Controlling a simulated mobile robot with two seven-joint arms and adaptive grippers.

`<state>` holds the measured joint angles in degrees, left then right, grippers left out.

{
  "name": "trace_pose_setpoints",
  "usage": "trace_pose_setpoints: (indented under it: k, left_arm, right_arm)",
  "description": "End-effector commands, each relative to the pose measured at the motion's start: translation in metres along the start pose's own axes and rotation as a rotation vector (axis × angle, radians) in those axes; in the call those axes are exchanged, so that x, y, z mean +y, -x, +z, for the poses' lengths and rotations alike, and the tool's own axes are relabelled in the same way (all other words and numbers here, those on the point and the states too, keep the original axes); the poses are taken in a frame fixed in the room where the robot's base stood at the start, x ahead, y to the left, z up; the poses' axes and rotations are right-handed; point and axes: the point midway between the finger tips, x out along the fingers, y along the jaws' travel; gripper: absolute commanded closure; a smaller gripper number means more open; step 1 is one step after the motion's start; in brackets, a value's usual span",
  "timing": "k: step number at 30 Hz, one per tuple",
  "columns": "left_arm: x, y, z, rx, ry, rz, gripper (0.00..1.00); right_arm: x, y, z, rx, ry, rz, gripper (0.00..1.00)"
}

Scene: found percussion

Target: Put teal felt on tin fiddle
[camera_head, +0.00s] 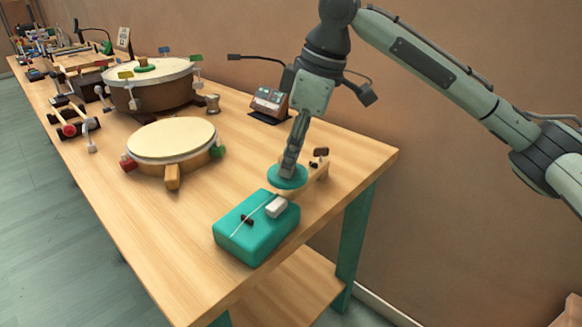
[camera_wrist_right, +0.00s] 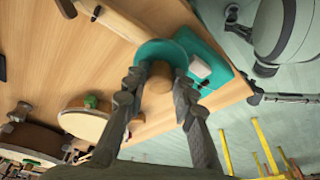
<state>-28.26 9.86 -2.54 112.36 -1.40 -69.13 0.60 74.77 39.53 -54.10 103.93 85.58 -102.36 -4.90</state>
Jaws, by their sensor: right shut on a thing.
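The teal felt (camera_head: 286,177) is a round disc with a wooden knob, which shows in the right wrist view (camera_wrist_right: 158,78). My right gripper (camera_head: 291,165) points down and is shut on this knob. The tin fiddle has a teal box body (camera_head: 256,230) with a white block, a dark piece and a string on top, and a wooden neck. It lies near the table's front corner. The felt is over the neck, just behind the white block, and hides part of the neck. I cannot tell whether it touches. My left gripper is not in view.
The wooden table (camera_head: 345,150) ends close to the fiddle. A round drum (camera_head: 172,138) with coloured clamps lies to the left. A larger drum (camera_head: 150,85) stands behind it. A small device (camera_head: 270,101) sits by the wall. Bare table lies between the near drum and the fiddle.

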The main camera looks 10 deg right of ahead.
Motion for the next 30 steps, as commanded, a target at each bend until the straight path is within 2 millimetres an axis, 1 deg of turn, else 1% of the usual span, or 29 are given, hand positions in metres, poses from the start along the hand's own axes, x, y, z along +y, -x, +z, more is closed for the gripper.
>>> trace_pose_setpoints:
  k: [1, 3, 5, 15, 23, 27, 28, 30]
  left_arm:
    - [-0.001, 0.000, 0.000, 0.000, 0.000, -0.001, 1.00]
    - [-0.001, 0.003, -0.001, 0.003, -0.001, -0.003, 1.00]
    - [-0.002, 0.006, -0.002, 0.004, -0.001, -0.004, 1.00]
    - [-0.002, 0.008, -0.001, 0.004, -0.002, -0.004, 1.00]
    - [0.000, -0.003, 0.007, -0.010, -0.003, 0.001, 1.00]
    - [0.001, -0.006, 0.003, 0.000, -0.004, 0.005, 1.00]
    - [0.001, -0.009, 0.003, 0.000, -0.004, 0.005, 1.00]
    - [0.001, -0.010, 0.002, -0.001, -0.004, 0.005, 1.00]
  right_arm:
    - [0.000, -0.009, 0.003, -0.002, -0.001, -0.001, 1.00]
    - [0.000, -0.019, 0.006, -0.002, -0.002, -0.001, 1.00]
    - [0.000, -0.024, 0.007, 0.000, -0.001, 0.000, 1.00]
    - [0.000, -0.025, 0.007, 0.000, -0.001, 0.000, 1.00]
    - [0.000, -0.031, 0.008, 0.000, 0.000, 0.000, 1.00]
    - [0.000, -0.033, 0.009, 0.000, 0.000, 0.001, 1.00]
    - [0.000, -0.034, 0.009, 0.001, 0.000, 0.001, 0.72]
    - [0.000, -0.034, 0.009, 0.001, 0.000, 0.001, 0.64]
